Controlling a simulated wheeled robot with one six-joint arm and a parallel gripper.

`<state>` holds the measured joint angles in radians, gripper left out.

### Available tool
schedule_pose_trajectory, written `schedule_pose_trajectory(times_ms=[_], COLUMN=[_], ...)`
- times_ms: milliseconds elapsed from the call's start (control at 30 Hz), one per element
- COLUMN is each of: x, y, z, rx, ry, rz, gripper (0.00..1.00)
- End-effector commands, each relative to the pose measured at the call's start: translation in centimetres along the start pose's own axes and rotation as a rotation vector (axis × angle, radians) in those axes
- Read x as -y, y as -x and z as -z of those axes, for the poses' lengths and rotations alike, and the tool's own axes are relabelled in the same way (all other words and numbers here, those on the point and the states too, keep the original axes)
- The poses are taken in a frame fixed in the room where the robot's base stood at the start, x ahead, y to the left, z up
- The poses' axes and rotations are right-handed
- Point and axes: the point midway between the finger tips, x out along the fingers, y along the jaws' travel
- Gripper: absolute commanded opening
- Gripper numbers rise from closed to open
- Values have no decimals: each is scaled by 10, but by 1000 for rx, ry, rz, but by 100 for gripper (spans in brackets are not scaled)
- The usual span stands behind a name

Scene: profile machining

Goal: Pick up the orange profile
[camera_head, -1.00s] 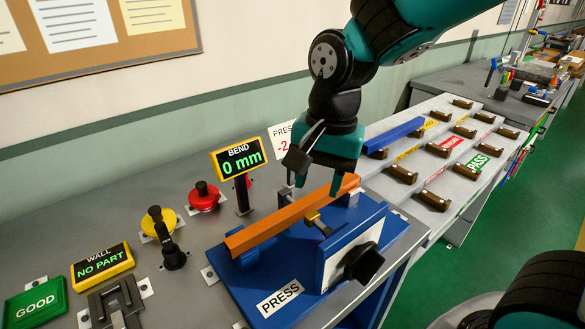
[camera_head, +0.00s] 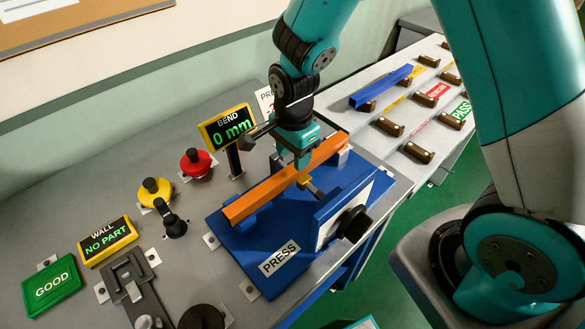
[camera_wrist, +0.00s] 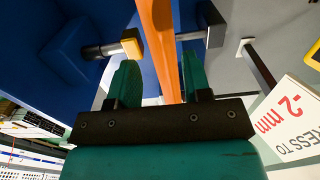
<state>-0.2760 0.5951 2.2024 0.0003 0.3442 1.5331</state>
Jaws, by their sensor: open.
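The orange profile (camera_head: 262,197) lies lengthwise across the blue press (camera_head: 238,252) in the head view. My gripper (camera_head: 302,160) is open, directly over the middle to far part of the profile. In the wrist view the orange profile (camera_wrist: 158,40) runs between the two green fingers of my gripper (camera_wrist: 160,82). I cannot tell whether the fingers touch it. A brass-tipped plunger (camera_wrist: 130,44) of the press stands beside the profile, close to one finger.
A BEND display (camera_head: 229,127) reading 0 mm stands behind the press. A blue profile (camera_head: 380,86) lies on the rack at right.

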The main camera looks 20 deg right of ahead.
Motion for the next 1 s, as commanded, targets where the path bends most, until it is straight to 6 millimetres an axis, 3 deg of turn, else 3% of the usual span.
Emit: schedule_pose_trajectory(times_ms=[167,500,800,1000], x=[0,3,3,3], y=[-9,-49,-54,-54], z=[0,1,1,1], rx=[0,0,0,0], ry=[0,0,1,1], rz=[-3,-2,1,0], gripper=[45,45,45,0])
